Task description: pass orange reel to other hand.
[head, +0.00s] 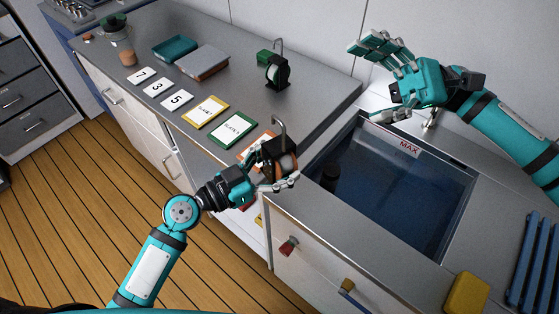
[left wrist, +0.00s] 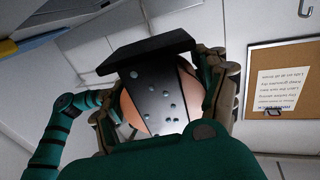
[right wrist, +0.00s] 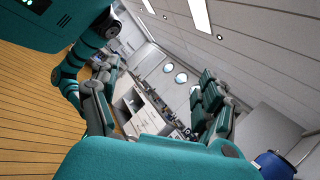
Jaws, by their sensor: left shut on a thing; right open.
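The orange reel (head: 287,163), an orange drum in a dark frame with a grey hook on top, is held in my left gripper (head: 275,184) in front of the counter edge. In the left wrist view its dark plate with studs (left wrist: 152,98) fills the space between the fingers, with orange showing at both sides. My right gripper (head: 368,82) is open and empty, raised above the back of the sink, up and to the right of the reel. The right wrist view shows nothing between its spread fingers. The fingers partly hide the reel.
A similar dark reel with a hook (head: 278,73) stands at the back of the counter. Numbered cards (head: 157,87), a yellow plate card (head: 206,111) and a green one (head: 231,130) lie along the front. The water-filled sink (head: 395,185) is right of the held reel; a yellow sponge (head: 466,292) lies front right.

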